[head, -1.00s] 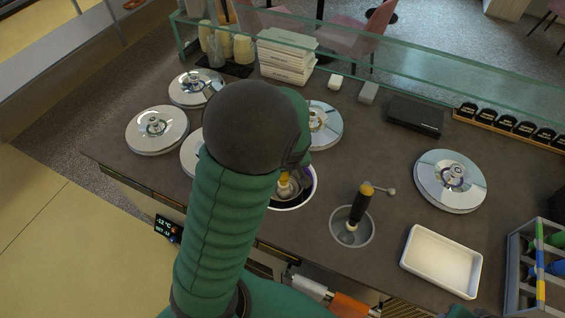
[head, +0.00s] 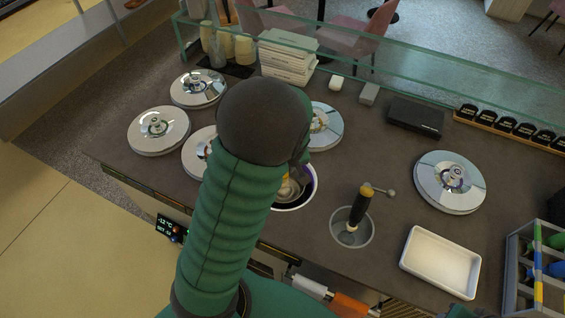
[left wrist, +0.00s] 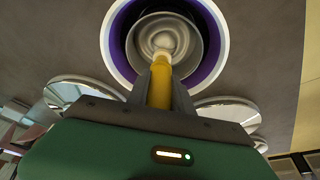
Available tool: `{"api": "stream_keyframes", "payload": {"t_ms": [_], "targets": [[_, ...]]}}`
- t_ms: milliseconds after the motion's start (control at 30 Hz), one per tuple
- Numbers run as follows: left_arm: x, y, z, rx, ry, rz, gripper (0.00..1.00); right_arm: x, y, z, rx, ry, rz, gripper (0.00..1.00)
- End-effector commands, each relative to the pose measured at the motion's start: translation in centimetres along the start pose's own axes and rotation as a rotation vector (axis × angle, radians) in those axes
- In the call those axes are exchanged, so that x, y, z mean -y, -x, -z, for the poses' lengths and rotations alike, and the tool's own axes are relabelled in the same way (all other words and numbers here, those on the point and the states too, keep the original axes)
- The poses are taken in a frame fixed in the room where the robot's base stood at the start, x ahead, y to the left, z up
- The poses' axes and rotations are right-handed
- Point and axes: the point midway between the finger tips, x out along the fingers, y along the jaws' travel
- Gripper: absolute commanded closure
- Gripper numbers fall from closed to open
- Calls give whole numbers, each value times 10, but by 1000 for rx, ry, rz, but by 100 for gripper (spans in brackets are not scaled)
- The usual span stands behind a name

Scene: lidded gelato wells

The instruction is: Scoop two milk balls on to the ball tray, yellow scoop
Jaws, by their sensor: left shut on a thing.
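My left gripper (left wrist: 160,88) is shut on the yellow handle of a scoop (left wrist: 160,75). The scoop points down into an open round well (left wrist: 112,36) with a white rim and purple inner wall. Pale, swirled, rounded shapes show at the scoop's far end; I cannot tell metal from gelato there. In the head view my left arm hides most of the gripper and part of this well (head: 314,189). The white rectangular ball tray (head: 440,262) looks empty, at the right.
A black-handled scoop (head: 360,208) with a yellow end stands in a metal well (head: 338,238) between the open well and tray. Shiny lids (head: 158,130) sit at the left, behind, and at the right (head: 450,180). A rack (head: 540,265) is right of the tray. A glass guard (head: 440,75) runs behind.

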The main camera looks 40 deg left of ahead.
Motion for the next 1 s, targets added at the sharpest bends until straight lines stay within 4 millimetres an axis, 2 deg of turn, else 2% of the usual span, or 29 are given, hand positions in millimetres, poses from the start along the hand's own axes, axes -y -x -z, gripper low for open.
{"api": "stream_keyframes", "payload": {"t_ms": [233, 300, 633, 1000], "targets": [[0, 13, -30, 4, -2, 2, 100, 0, 14, 3, 0, 0, 0, 64], [1, 18, -17, 25, 8, 3, 100, 0, 20, 4, 0, 0, 0, 64], [1, 44, 16, 122, 7, 1, 100, 0, 47, 11, 0, 0, 0, 64], [0, 83, 41, 197, 2, 1, 100, 0, 90, 21, 0, 0, 0, 64]]}}
